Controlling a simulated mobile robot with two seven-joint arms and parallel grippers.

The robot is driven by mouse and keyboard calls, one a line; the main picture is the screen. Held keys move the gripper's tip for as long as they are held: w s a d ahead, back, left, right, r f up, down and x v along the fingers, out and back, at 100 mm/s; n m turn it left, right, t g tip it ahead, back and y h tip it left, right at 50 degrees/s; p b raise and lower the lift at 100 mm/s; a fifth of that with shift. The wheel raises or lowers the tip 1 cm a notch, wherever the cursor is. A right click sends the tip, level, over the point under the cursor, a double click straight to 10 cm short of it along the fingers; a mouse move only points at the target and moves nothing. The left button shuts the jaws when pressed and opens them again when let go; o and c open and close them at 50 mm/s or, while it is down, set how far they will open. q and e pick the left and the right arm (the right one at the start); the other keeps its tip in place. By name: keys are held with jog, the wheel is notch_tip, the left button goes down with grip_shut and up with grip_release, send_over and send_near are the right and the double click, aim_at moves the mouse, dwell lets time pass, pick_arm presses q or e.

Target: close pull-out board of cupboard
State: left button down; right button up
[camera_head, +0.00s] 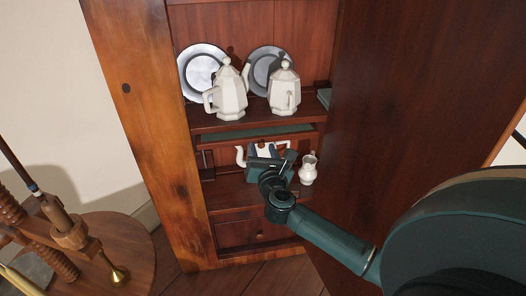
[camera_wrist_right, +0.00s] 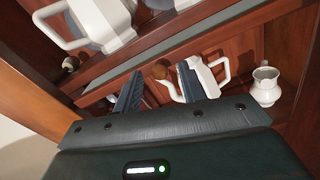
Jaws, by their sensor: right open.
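The wooden cupboard (camera_head: 151,125) stands open. Its pull-out board (camera_head: 225,135) is a thin brown board with a green top, below the shelf with the two white pots. A strip of its green top shows, so it stands out a little. In the right wrist view the board (camera_wrist_right: 215,40) runs diagonally above my fingers. My right gripper (camera_head: 268,162) is in front of the lower compartment, just below the board's front edge. My left gripper is out of view.
Two white lidded pots (camera_head: 229,95) and grey plates (camera_head: 201,70) stand on the upper shelf. A white teapot is partly hidden behind my gripper; a small white jug (camera_head: 308,170) stands right of it. The open door (camera_head: 410,120) bounds the right; a spinning wheel (camera_head: 75,235) stands left.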

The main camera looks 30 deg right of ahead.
grip_shut()
dwell(0.3)
jog(key=x, duration=0.4)
jog(key=shift+w, duration=0.1)
jog(key=shift+d+r, duration=0.15)
jog(key=shift+c, duration=2.3)
grip_release()
jog(key=shift+o, duration=1.4)
jog(key=shift+w, duration=0.2)
jog(key=shift+o, duration=0.9)
jog(key=shift+s, duration=0.1)
